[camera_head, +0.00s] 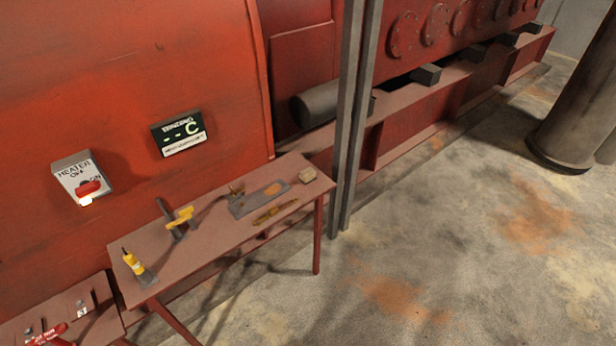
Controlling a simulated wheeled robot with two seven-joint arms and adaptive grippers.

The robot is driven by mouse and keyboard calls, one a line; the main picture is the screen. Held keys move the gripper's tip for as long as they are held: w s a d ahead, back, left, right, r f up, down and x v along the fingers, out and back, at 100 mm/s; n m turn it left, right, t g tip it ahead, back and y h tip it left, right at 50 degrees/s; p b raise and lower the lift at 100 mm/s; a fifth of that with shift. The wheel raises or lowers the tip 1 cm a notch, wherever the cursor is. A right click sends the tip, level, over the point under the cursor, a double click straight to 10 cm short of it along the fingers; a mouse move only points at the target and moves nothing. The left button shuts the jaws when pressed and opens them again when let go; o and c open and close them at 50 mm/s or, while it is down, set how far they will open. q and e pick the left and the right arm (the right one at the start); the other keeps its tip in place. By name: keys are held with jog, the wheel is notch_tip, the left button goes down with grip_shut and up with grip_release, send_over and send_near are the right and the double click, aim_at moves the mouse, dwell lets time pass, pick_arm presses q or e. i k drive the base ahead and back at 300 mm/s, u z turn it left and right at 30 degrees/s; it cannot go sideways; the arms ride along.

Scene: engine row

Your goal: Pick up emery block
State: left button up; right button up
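Neither of my grippers shows in the head view.
A lower table (100,325) stands at bottom left. A red wall (110,110) is behind; a grey post (352,110) rises beyond the right end. Floor (440,250) is open at right.

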aim_at(307, 176)
jog(key=u, duration=0.35)
jog(key=k, duration=0.35)
jog(key=z, duration=0.6)
jog(key=i, duration=1.4)
jog(key=u, duration=0.85)
jog(key=i, duration=0.55)
jog(key=u, duration=0.55)
